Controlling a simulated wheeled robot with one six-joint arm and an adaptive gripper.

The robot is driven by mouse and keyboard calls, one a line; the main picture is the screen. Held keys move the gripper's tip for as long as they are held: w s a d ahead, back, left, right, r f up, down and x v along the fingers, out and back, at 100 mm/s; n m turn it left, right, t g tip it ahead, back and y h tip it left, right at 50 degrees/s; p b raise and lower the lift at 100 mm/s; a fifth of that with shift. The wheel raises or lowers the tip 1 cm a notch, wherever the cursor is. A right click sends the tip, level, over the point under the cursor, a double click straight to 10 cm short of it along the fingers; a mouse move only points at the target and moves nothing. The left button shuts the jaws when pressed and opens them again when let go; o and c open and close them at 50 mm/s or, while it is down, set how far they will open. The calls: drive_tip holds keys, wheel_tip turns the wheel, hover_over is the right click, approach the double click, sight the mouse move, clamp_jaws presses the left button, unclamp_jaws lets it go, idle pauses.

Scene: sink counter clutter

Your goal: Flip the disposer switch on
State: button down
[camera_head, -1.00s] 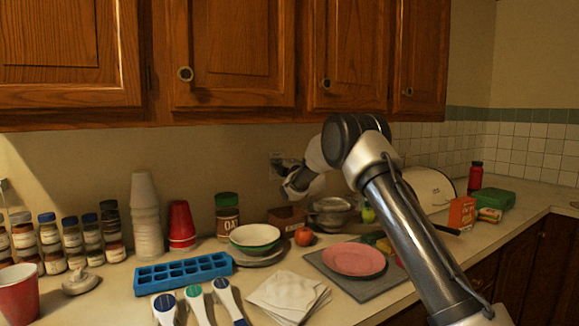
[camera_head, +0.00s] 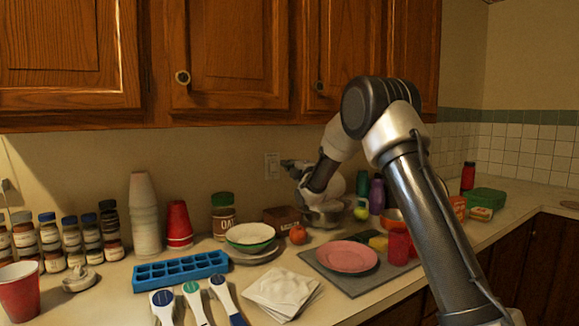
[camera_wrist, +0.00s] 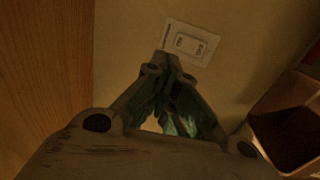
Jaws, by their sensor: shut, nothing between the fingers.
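The disposer switch is a pale wall plate with a rocker (camera_head: 272,166) on the backsplash, below the cabinets. It also shows in the wrist view (camera_wrist: 190,43), turned at an angle, with small dark marks on the rocker that I cannot read for certain. My gripper (camera_head: 287,163) is just right of the plate in the head view. In the wrist view the closed fingertips (camera_wrist: 167,60) overlap the lower left edge of the plate, with nothing held. I cannot tell whether they touch the wall. Which way the rocker is set is unclear.
A brown box (camera_head: 283,217) stands below the switch and shows at the right in the wrist view (camera_wrist: 290,125). A metal pot (camera_head: 328,214) is under my gripper. Wooden cabinets (camera_head: 340,55) hang above. An oats jar (camera_head: 224,216) and bowls (camera_head: 251,236) are left.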

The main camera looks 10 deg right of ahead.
drive_tip(key=shift+s+d, duration=0.1)
drive_tip(key=shift+s, duration=0.1)
drive_tip(key=s+d+r+m+g+h, duration=0.25)
drive_tip(key=s+d+m, duration=0.25)
drive_tip(key=s, duration=0.5)
drive_tip(key=s+d+r+m+g+h, duration=0.1)
drive_tip(key=s+d+m+g+h, duration=0.3)
drive_tip(key=s, duration=0.7)
drive_tip(key=s+d+f+m+g, duration=0.1)
drive_tip(key=s+f+m+g, duration=0.1)
drive_tip(key=s, duration=1.1)
drive_tip(key=s+d+f+m+g, duration=0.1)
drive_tip(key=s+f+m+g, duration=0.2)
drive_tip(key=s, duration=1)
drive_tip(key=s+d+f+m+g, duration=0.2)
drive_tip(key=s+f+m, duration=0.4)
drive_tip(key=s, duration=0.7)
drive_tip(key=shift+m+g, duration=0.35)
drive_tip(key=shift+m, duration=0.45)
drive_tip(key=shift+a+y, duration=0.2)
drive_tip(key=shift+y, duration=0.05)
